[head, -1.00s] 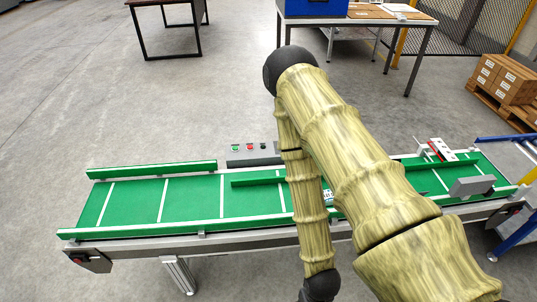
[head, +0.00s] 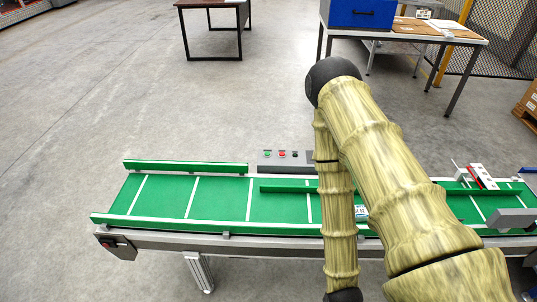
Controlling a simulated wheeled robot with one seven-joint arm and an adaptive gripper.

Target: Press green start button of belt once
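The belt (head: 220,199) is a green conveyor with white cross lines, running across the lower middle of the head view. A grey control box (head: 270,166) stands at its far edge. The green button (head: 267,154) is at the box's left end, with a red button (head: 282,154) and a dark one (head: 295,154) to its right. My arm crosses in front of the belt to the right of these buttons and hides the box's right end. My gripper is out of view; the arm's lower end runs past the bottom edge.
Green side rails (head: 185,167) line the belt. A small labelled item (head: 361,211) lies on it, partly behind my arm. A red and white device (head: 482,177) stands at the right. A table with a blue box (head: 361,13) is behind. The floor at left is clear.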

